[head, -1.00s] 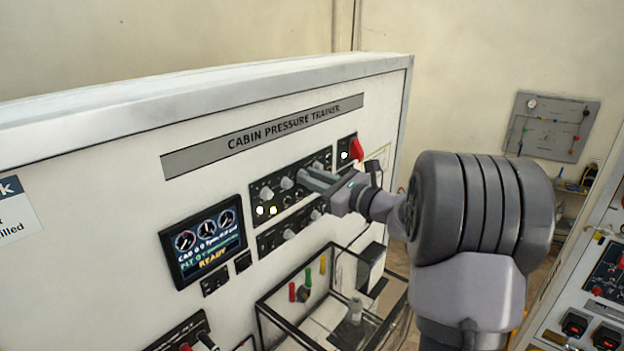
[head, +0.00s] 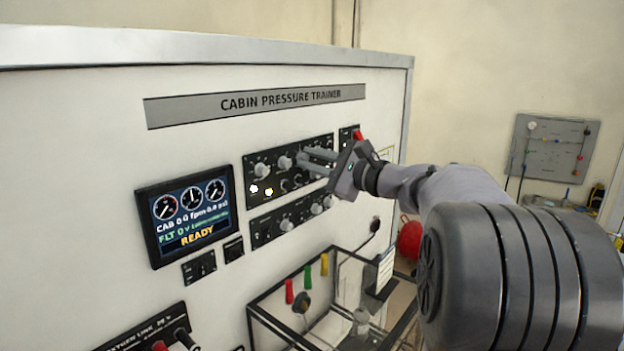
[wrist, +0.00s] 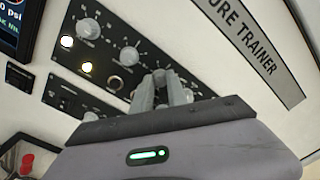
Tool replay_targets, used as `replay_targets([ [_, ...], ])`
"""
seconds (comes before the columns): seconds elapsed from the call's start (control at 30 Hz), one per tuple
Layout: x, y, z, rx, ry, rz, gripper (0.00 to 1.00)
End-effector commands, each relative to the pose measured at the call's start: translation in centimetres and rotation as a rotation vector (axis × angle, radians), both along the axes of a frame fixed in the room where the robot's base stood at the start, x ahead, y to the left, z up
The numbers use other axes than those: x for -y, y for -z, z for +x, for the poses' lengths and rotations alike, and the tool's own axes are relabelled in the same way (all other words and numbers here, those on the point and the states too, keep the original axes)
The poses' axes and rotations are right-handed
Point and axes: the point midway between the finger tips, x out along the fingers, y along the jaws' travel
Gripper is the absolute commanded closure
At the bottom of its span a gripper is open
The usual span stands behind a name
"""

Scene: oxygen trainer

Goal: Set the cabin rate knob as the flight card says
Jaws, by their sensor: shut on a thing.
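The white cabin pressure trainer stands ahead, with a black upper knob panel (head: 262,172) that carries several grey knobs and two lit lamps. My gripper (head: 308,160) reaches in from the right and is shut on a knob at the right part of this panel. In the wrist view my gripper's fingers (wrist: 162,92) meet at the panel and largely hide the knob between them. Two free knobs (head: 285,163) sit to its left. I cannot read the knob labels or scales. The display (head: 190,216) shows CAB, FLT and READY lines. No readable flight card shows.
A lower knob panel (head: 290,221) lies just under the upper one. A red guarded switch (head: 358,136) is close to my gripper. A black-framed clear box (head: 285,322) juts out below. A wall board (head: 553,148) hangs at the right.

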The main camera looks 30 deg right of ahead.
Motion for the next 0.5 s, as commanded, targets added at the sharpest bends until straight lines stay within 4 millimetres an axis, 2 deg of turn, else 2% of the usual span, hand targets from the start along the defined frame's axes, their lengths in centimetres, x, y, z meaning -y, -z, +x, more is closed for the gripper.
replay_targets([
  [0.03,0.0,0.44,0.0,0.008,0.0,-0.022,1.0],
  [0.5,-0.01,0.05,0.01,0.039,-0.001,-0.11,1.0],
])
